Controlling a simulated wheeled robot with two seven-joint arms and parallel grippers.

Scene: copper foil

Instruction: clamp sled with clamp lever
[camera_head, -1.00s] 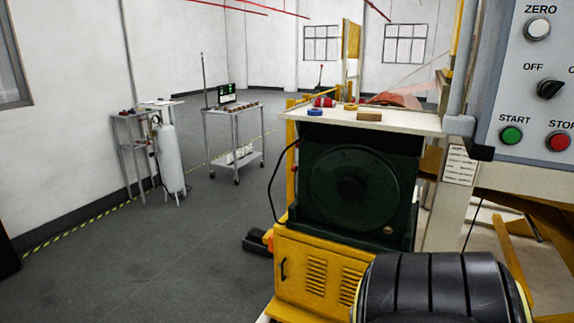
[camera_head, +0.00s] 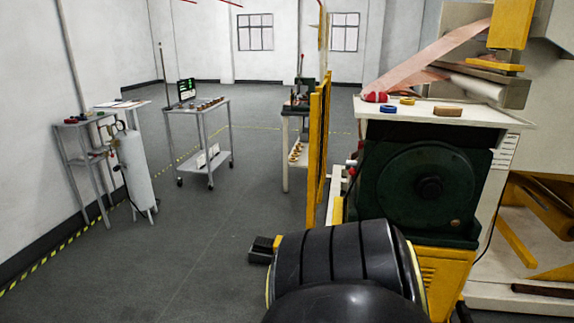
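I cannot make out the sled or the clamp lever for certain in the head view. A far workbench (camera_head: 296,107) behind the yellow panel carries a dark device with an upright handle, too small to tell what it is. Copper-coloured foil (camera_head: 430,62) runs down from the machine at the upper right. A black ribbed rounded part, likely my own arm, fills the bottom centre.
A green and yellow machine (camera_head: 425,190) with a white top stands close on the right. A yellow panel (camera_head: 318,150) stands beside it. A cart (camera_head: 198,105) with a screen, a side table (camera_head: 84,122) and a gas cylinder (camera_head: 135,170) stand left. The grey floor (camera_head: 215,245) between is clear.

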